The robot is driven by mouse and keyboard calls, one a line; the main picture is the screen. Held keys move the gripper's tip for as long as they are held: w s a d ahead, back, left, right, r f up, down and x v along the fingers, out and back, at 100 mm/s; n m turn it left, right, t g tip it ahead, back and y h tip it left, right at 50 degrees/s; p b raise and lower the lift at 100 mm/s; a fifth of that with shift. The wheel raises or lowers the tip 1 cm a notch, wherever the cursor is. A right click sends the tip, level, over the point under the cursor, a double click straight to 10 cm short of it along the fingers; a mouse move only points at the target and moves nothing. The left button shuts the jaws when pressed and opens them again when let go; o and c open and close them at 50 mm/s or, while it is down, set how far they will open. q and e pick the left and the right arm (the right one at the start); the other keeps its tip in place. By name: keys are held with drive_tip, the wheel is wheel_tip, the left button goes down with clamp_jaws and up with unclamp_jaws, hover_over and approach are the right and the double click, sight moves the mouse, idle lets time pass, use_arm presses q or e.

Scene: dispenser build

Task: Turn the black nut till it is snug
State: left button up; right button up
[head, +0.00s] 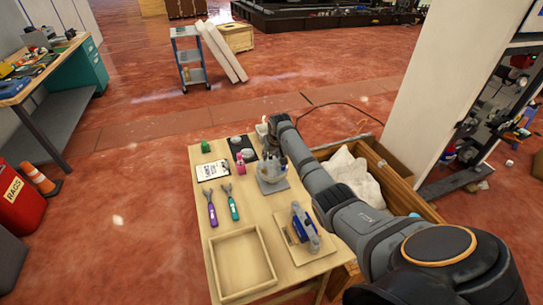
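My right arm reaches in from the lower right. My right gripper (273,160) points down at the far right part of the table, over a clear bowl-like vessel (270,186) on a grey base. Whether its fingers are open or shut is too small to tell, and whether they touch anything is unclear. The black nut cannot be made out; it may be hidden by the gripper or too small. My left gripper is not in view.
The wooden table (202,232) holds a pink bottle (239,164), a clipboard (212,170), purple (212,212) and teal (232,207) tools, an empty wooden tray (264,252) and a blue clamp-like fixture (301,225). A crate with a white bag (350,170) stands right of it.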

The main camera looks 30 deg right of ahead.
drive_tip(key=shift+w+f, duration=0.15)
drive_tip(key=shift+f, duration=0.1)
clamp_jaws()
drive_tip(key=shift+r, duration=0.1)
